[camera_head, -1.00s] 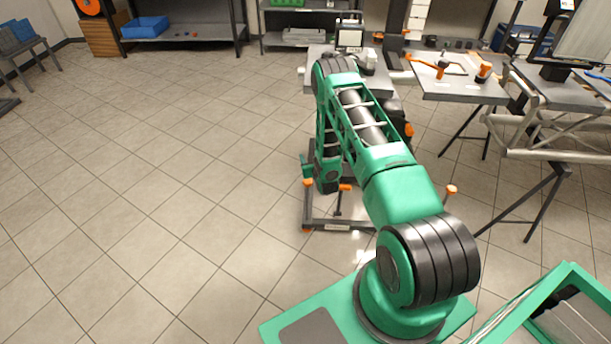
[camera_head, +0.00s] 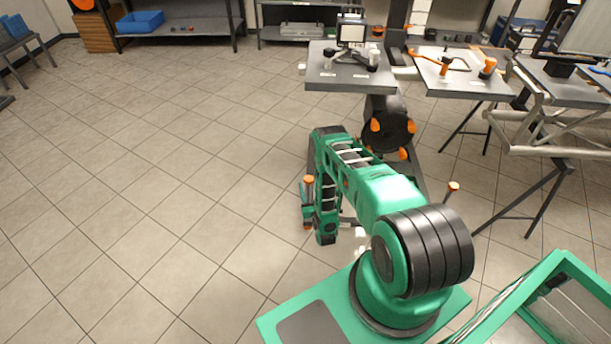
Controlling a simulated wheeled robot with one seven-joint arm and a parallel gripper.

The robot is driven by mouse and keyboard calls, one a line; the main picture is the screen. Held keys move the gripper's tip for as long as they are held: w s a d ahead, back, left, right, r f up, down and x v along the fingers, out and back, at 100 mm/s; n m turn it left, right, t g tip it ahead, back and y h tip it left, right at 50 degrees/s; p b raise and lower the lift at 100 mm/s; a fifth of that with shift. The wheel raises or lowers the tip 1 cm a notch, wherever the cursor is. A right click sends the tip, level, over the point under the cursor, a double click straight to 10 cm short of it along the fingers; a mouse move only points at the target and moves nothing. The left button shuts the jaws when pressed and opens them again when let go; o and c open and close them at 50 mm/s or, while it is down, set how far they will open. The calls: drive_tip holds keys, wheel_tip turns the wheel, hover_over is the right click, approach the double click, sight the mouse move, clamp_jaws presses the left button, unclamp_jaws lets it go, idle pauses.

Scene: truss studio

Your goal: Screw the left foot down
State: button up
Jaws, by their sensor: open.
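The left foot's orange knob (camera_head: 308,180) stands at the left of a low dark floor frame, under the grey work stand (camera_head: 350,78). My gripper (camera_head: 307,210) is low, close to the left foot's post and below the knob top in the picture. Its jaws are open, but the fingertips are small and partly hidden by my wrist. I cannot tell whether it touches the foot. A matching orange knob (camera_head: 453,187) stands at the right side. My arm hides much of the frame between them.
A black column with orange knobs (camera_head: 388,127) rises behind my arm. A grey bench (camera_head: 455,82) with orange-handled tools stands at the right, beside a metal truss (camera_head: 545,125) on trestles. The tiled floor (camera_head: 150,200) at the left is clear.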

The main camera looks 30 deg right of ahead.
sight(308, 176)
drive_tip(key=x, duration=0.8)
drive_tip(key=shift+d, duration=0.15)
drive_tip(key=shift+c, duration=0.5)
drive_tip(key=c, duration=0.9)
